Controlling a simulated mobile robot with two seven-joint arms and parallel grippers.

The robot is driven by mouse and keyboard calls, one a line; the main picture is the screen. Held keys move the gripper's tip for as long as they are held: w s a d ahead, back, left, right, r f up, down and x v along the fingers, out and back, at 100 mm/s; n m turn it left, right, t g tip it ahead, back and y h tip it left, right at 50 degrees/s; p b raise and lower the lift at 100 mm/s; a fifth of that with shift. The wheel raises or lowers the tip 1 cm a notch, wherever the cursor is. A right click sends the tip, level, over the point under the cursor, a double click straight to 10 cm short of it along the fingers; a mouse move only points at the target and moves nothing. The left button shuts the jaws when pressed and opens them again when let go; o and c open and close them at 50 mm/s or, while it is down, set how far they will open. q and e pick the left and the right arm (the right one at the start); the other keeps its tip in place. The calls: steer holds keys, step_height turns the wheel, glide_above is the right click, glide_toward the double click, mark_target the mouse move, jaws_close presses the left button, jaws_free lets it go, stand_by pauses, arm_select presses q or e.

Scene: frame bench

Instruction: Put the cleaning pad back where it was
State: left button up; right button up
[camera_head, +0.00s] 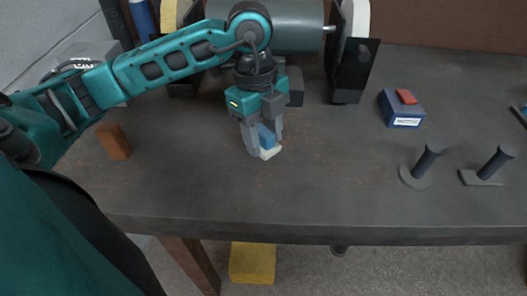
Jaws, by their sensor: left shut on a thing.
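My left gripper (265,145) points down over the middle of the bench and is shut on a small blue and white block, which looks like the cleaning pad (269,153). The pad's blue part is between the fingers and its pale part shows at the fingertips. It is at or just above the bench top (320,190); I cannot tell if it touches. The fingers hide part of it. My right gripper is not in view.
A blue box (402,119) with a white label and a red block (406,97) on top stands right. Two dark posts on flat bases (416,180) (480,178) stand farther right. A brown block (114,141) is left. A large grey cylinder (296,27) in a stand is behind. The front middle is clear.

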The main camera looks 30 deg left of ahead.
mark_target(264, 164)
arm_select(q)
steer(key=shift+f, duration=2.35)
steer(key=shift+f+b, duration=0.15)
steer(key=shift+b, duration=0.15)
steer(key=o, duration=1)
steer(key=r, duration=0.4)
steer(key=a+r+p, duration=0.1)
steer(key=r, duration=0.7)
steer(key=shift+w+a+r, duration=0.1)
steer(key=shift+w+a, duration=0.1)
steer(key=shift+a, duration=0.2)
